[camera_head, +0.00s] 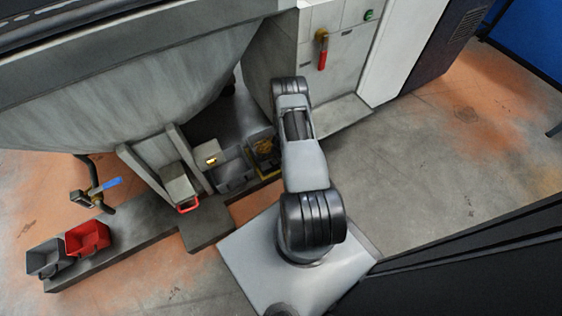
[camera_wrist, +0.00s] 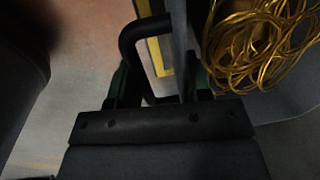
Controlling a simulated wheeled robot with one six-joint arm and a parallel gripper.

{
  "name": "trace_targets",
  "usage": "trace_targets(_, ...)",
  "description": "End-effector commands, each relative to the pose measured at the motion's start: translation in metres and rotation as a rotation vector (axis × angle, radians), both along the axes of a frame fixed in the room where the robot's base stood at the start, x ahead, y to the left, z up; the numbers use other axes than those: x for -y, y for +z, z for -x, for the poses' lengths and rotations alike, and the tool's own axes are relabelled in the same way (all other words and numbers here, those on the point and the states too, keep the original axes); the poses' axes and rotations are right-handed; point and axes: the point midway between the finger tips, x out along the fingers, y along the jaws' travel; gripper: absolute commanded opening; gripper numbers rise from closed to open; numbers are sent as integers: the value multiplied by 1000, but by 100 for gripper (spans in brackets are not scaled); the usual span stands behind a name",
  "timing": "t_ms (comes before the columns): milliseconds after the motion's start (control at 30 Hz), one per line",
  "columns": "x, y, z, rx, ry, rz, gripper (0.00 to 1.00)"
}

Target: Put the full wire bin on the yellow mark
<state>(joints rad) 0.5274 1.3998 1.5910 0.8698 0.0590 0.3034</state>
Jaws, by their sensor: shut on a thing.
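The wire bin is grey, and its wall (camera_wrist: 178,40) and a tangle of copper-gold wire (camera_wrist: 258,40) show in the wrist view. My gripper (camera_wrist: 158,85) is shut on the bin's black bar handle (camera_wrist: 130,38), with green-sided fingers on either side. Part of a yellow mark (camera_wrist: 156,55) shows on the surface below, framed by the handle. In the head view the golden wire (camera_head: 264,147) shows just left of my arm, which hides my gripper. How the bin's underside sits against the mark cannot be told.
A grey box (camera_head: 233,174) stands left of the wire in the head view. A chute with a red-handled drawer (camera_head: 181,190) is further left. A red bin (camera_head: 88,238) and a grey bin (camera_head: 47,259) stand on the ledge's far left. A machine cabinet (camera_head: 335,60) rises behind.

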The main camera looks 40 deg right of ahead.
Motion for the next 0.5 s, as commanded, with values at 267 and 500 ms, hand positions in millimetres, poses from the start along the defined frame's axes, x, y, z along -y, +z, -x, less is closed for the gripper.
trace_targets(267,3,-14,-1,4,-5,3,0)
trace_targets(500,3,-16,0,3,-6,2,0)
